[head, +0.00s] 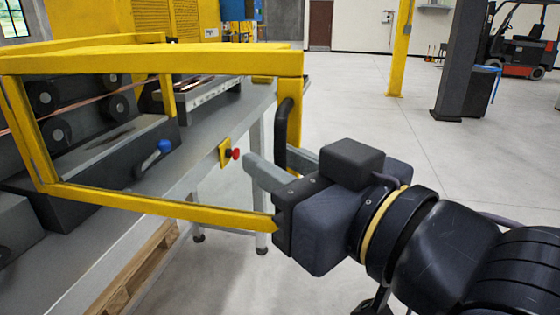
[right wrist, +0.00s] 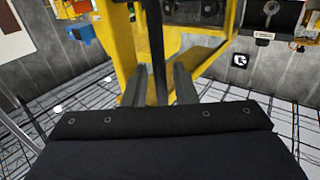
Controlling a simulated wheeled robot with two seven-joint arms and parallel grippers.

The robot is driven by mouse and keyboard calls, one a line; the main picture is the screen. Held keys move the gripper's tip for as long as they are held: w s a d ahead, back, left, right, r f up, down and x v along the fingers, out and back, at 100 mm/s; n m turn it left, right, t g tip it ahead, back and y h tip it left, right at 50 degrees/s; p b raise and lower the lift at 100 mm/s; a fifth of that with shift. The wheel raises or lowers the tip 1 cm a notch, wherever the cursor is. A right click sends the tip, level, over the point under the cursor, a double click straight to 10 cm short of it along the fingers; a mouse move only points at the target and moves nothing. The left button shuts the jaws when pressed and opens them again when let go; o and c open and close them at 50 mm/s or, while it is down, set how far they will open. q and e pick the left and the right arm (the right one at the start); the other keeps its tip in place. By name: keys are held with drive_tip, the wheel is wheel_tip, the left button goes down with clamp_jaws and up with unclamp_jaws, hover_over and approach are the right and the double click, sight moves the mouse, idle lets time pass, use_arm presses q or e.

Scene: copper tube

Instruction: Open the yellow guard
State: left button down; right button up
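The yellow guard (head: 150,64) is a rectangular open frame across the front of the machine bench in the head view. A black bar handle (head: 283,128) is on its right post; it also shows in the right wrist view (right wrist: 157,55). My right gripper (head: 272,160) is at this handle, coming from the right. In the right wrist view its two grey fingers (right wrist: 158,88) stand on either side of the handle with a gap to each side, so it is open around it. I cannot tell whether either finger touches. My left gripper is not in view.
The grey bench (head: 205,140) carries dark rollers (head: 57,132) with a copper tube, a blue-knobbed lever (head: 164,146) and a red stop button (head: 236,153). A wooden pallet (head: 135,275) lies below. The floor to the right is clear up to a yellow post (head: 400,50).

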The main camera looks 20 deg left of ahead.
drive_tip(key=v, duration=0.7)
drive_tip(key=shift+s+d, duration=0.25)
drive_tip(key=shift+d, duration=0.1)
drive_tip(key=w+d+f+m+h, duration=0.4)
drive_tip(key=d+f, duration=0.3)
drive_tip(key=f, duration=0.3)
drive_tip(key=w+d+f+m+h, duration=0.3)
drive_tip(key=w+d+f+h, duration=0.1)
drive_tip(key=d+f, duration=0.4)
drive_tip(key=s+d+f+m+g+h, duration=0.2)
drive_tip(key=s+d+f+m+g, duration=0.15)
drive_tip(key=f, duration=0.55)
drive_tip(key=s+d+f+m+g+h, duration=0.1)
drive_tip(key=s+d+f+m+g, duration=0.25)
drive_tip(key=f, duration=0.65)
wheel_tip(320, 180, up, 17)
drive_tip(key=s+n+t+p, duration=0.1)
drive_tip(key=t+p, duration=0.1)
drive_tip(key=p, duration=1.3)
drive_tip(key=shift+d+f, duration=0.15)
drive_tip(key=shift+d, duration=0.2)
